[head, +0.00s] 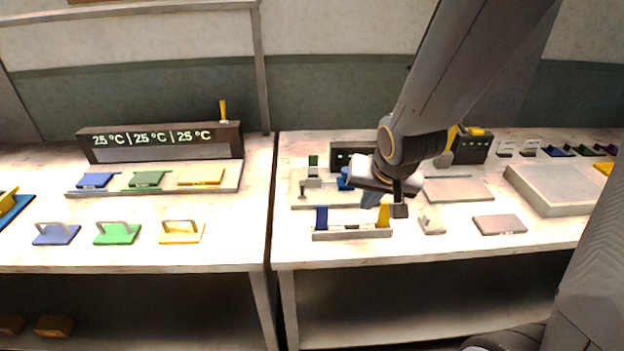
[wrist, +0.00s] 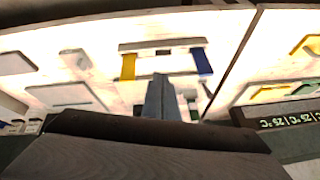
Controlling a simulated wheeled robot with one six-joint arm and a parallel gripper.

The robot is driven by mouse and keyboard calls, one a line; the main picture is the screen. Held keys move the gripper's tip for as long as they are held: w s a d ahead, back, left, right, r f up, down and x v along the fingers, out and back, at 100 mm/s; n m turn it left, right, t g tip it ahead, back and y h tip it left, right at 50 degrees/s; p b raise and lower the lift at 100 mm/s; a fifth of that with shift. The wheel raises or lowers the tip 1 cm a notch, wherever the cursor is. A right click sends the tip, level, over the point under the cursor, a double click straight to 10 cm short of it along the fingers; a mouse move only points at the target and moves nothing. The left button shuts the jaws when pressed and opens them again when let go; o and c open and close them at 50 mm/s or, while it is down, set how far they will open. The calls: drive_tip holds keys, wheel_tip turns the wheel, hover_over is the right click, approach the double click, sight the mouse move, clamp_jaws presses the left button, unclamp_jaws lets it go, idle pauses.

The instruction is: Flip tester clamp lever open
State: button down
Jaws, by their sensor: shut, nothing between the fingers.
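The likely tester is a pale base (head: 300,202) with a dark display box (head: 350,152) behind it, on the right bench. A small grey block with a dark green upright tab (head: 313,162) stands at its left. A blue part (head: 344,180) sits beside my gripper, partly hidden by it; I cannot tell which part is the clamp lever. My gripper (head: 400,208) is shut and empty, pointing down over the front right of the base. In the wrist view its closed fingers (wrist: 160,82) partly cover the tester.
A grey rack (head: 350,235) with a blue and a yellow upright end stands in front, close to my gripper. A small grey block (head: 431,220), a flat plate (head: 499,225) and a large pale box (head: 555,188) lie to the right. The left bench (head: 235,250) holds coloured handled dies.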

sight(302, 189)
drive_tip(key=w+a+m+t+y, duration=0.2)
drive_tip(key=w+a+m, duration=0.1)
drive_tip(key=w+a, duration=0.2)
drive_tip(key=shift+a+f+t, duration=0.15)
drive_tip(key=shift+a+t, duration=0.15)
drive_tip(key=shift+a, duration=0.2)
drive_tip(key=shift+w+f+b, duration=0.1)
drive_tip(key=shift+w+b, duration=0.1)
drive_tip(key=shift+b, duration=0.15)
drive_tip(key=b+x, duration=0.6)
drive_tip(key=x, duration=0.3)
drive_tip(key=shift+a+f, duration=0.1)
drive_tip(key=shift+a, duration=0.05)
drive_tip(key=w+a, duration=0.1)
drive_tip(key=w+a+p, duration=0.1)
drive_tip(key=shift+a+r, duration=0.2)
drive_tip(key=shift+a, duration=0.05)
drive_tip(key=shift+w+a, duration=0.35)
drive_tip(key=shift+a, duration=0.05)
